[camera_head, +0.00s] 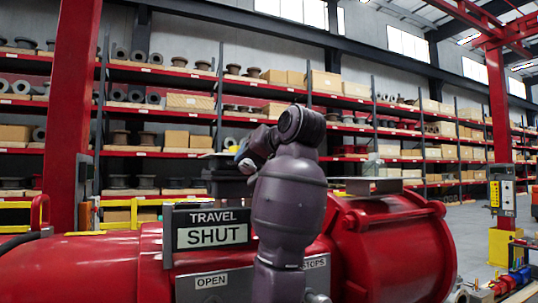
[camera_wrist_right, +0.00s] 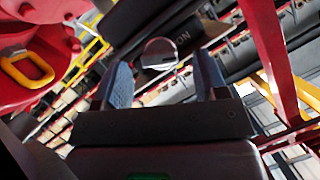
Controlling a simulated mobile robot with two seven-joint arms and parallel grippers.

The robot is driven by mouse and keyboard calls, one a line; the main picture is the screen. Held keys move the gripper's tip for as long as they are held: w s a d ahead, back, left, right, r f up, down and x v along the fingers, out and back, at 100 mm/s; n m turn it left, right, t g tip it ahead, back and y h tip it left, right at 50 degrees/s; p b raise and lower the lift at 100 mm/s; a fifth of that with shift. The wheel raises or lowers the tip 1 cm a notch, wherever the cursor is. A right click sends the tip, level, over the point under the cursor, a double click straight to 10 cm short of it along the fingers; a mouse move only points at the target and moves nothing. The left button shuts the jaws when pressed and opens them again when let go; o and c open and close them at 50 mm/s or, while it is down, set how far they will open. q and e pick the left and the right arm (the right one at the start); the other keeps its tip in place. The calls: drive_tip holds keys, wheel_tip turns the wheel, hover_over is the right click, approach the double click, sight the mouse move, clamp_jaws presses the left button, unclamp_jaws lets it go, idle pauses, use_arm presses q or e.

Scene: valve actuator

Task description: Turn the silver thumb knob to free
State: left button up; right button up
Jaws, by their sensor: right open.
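The silver thumb knob (camera_wrist_right: 160,53) shows in the right wrist view as a small round, pale piece on a dark housing (camera_wrist_right: 205,25), beside lettering that ends in "ON". My right gripper (camera_wrist_right: 163,70) is open, with one finger on each side of the knob in the picture. A gap shows on both sides, and I cannot tell how far the fingertips are from it in depth. In the head view my right gripper (camera_head: 243,156) is partly hidden by its own arm, above the red actuator (camera_head: 390,245). I cannot make out the knob there. My left gripper is out of view.
A "TRAVEL SHUT" sign (camera_head: 212,228) stands on the actuator, with an "OPEN" and "STOPS" plate (camera_head: 212,282) below it. A yellow handle (camera_wrist_right: 27,68) on a red part is at the left in the wrist view. Storage shelves (camera_head: 160,75) line the background.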

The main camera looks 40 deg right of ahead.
drive_tip(key=shift+p+v, duration=0.35)
drive_tip(key=shift+v, duration=0.75)
drive_tip(key=v, duration=0.5)
drive_tip(key=shift+s+d+r+p, duration=0.1)
drive_tip(key=shift+s+p, duration=0.1)
drive_tip(key=shift+p, duration=0.2)
